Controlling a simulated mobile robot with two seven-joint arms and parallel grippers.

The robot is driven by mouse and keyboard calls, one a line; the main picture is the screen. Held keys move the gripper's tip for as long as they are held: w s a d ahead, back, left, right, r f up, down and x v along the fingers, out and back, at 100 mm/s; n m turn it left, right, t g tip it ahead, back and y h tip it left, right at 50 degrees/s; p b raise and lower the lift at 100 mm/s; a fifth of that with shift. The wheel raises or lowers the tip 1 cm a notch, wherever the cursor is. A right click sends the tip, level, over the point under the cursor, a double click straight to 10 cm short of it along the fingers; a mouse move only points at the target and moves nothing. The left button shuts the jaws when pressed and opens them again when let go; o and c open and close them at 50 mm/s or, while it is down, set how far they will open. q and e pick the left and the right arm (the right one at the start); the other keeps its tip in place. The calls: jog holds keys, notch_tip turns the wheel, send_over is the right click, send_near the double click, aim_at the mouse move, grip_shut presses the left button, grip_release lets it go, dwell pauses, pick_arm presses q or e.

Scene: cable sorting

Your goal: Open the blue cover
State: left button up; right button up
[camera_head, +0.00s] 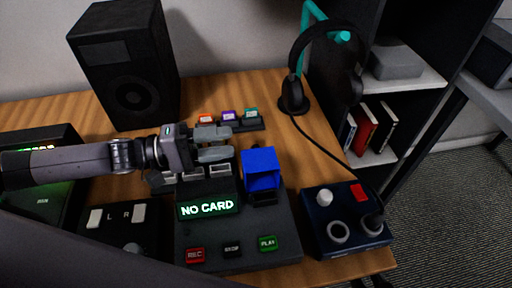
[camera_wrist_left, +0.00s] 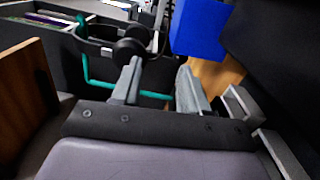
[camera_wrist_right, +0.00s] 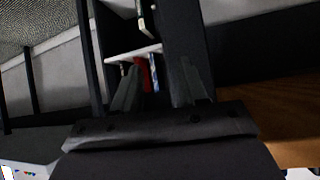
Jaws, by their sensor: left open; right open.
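The blue cover (camera_head: 260,168) is a box-like flap at the upper right of the black console (camera_head: 285,238), above a dark slot. It looks raised, with a darker blue hollow facing front; its exact angle is hard to tell. It also shows in the left wrist view (camera_wrist_left: 200,28), beyond and right of the fingers. My left gripper (camera_head: 222,144) is open and empty, left of the cover and apart from it, over the console's back edge. My right gripper (camera_wrist_right: 158,88) is open and empty in the right wrist view, away from the cover, and outside the head view.
The console carries a NO CARD display (camera_head: 207,207) and lit buttons. A coloured card rack (camera_head: 230,120) stands behind my left gripper. A speaker (camera_head: 125,70), headphones on a stand (camera_head: 293,95) and a knob box (camera_head: 345,222) surround it. A shelf (camera_head: 400,82) stands right.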

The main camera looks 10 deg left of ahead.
aim_at(256, 148)
pick_arm(q)
jog(key=f, duration=0.3)
jog(key=shift+w+d+f, duration=0.15)
jog(key=shift+d+f, duration=0.05)
jog(key=shift+d, duration=0.15)
jog(key=x, duration=0.6)
jog(key=shift+w+d+r+b, duration=0.1)
jog(key=shift+w+d+b, duration=0.1)
jog(key=shift+d+b, duration=0.15)
grip_shut()
